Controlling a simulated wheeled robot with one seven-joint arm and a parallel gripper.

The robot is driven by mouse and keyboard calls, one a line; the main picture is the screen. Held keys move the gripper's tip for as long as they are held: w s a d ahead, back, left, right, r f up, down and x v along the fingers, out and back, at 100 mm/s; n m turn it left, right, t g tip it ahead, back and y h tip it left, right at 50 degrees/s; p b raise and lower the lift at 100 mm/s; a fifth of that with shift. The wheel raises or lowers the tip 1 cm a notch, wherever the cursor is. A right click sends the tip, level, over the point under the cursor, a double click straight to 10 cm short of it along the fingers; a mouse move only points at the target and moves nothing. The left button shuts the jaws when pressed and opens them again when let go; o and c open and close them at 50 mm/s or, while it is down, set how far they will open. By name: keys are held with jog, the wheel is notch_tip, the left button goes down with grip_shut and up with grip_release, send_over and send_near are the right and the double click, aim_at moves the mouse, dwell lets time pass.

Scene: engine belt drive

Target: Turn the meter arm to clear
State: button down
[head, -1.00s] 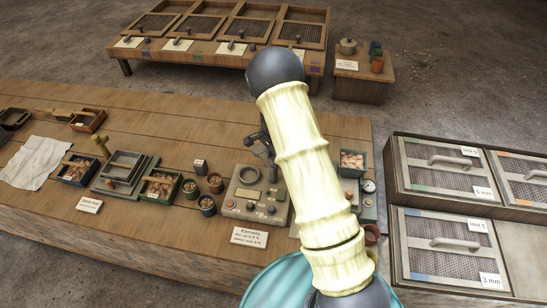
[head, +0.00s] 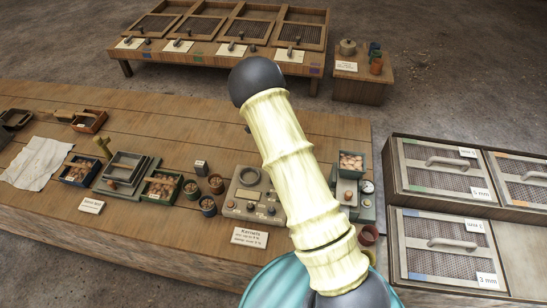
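A grey-beige meter box (head: 238,207) with a square window and dark knobs stands near the front of the long table, behind a card reading "Kernels" (head: 249,237). My pale yellow arm crosses in front of its right side. I cannot make out which part of the box is the meter arm; it may be hidden behind my arm. My gripper is almost wholly hidden behind my arm; only a small dark bit shows at the arm's left edge. Its fingers and anything in them cannot be seen.
Small cups (head: 208,205) stand just left of the box. A green tray of kernels (head: 162,186) is farther left. A grey-green unit with a dial (head: 367,187) stands right of my arm. Screened boxes (head: 445,245) stand at the right. The table's back is mostly clear.

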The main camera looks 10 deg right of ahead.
jog(key=shift+w+r+m, duration=0.1)
jog(key=shift+m, duration=0.2)
jog(key=c, duration=1.1)
grip_release()
notch_tip(320, 180, up, 17)
jog(key=b, duration=0.3)
jog(key=shift+r, duration=0.15)
jog(key=s+n+t, duration=0.1)
jog(key=s+n, duration=0.6)
jog(key=s+d+r+n, duration=0.1)
jog(key=s+n, duration=0.7)
jog(key=s+d+n+t, duration=0.1)
jog(key=s+n, duration=0.6)
jog(key=s, duration=0.1)
jog(key=shift+s+r+n+t, duration=0.15)
jog(key=shift+r+n+t, duration=0.15)
jog(key=shift+r+n, duration=0.1)
